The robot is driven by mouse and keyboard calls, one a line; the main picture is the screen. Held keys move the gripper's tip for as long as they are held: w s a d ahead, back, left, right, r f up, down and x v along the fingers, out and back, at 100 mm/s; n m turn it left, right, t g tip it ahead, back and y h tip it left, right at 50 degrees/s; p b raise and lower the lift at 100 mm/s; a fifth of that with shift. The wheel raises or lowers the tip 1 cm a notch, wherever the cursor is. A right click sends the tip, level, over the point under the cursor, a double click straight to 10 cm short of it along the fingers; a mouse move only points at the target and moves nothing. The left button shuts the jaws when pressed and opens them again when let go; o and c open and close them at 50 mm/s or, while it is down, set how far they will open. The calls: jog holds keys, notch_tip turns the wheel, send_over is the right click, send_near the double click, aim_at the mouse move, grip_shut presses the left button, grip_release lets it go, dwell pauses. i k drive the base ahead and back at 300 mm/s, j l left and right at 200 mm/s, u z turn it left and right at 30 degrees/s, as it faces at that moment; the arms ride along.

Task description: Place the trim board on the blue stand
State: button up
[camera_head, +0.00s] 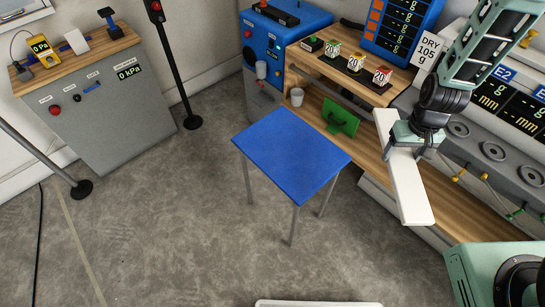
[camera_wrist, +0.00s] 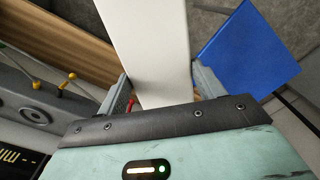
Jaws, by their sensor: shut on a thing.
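The trim board (camera_head: 409,188) is a long white plank. My gripper (camera_head: 417,145) is shut on it near its middle and holds it in the air, right of the blue stand. In the wrist view the board (camera_wrist: 148,45) runs up between the two fingers of my gripper (camera_wrist: 162,90). The blue stand (camera_head: 290,153) is a small table with a flat, bare blue top and thin grey legs on the floor. Its top also shows at the right of the wrist view (camera_wrist: 248,50). The board is apart from the stand in the head view.
A wooden bench (camera_head: 372,150) with gauges runs along the right, carrying a green holder (camera_head: 340,118) and a white cup (camera_head: 297,96). A blue machine (camera_head: 275,45) stands behind the stand. A grey cabinet (camera_head: 105,115) is at left. The floor (camera_head: 170,220) left of the stand is clear.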

aim_at(279, 156)
jog(key=i+l+u, duration=0.1)
jog(key=u, duration=0.35)
jog(key=i+l+u, duration=0.2)
jog(key=u, duration=0.3)
jog(key=i+l+u, duration=0.15)
jog(key=u, duration=0.3)
jog(key=l, duration=0.25)
jog(key=i+l, duration=0.15)
jog(key=l, duration=0.15)
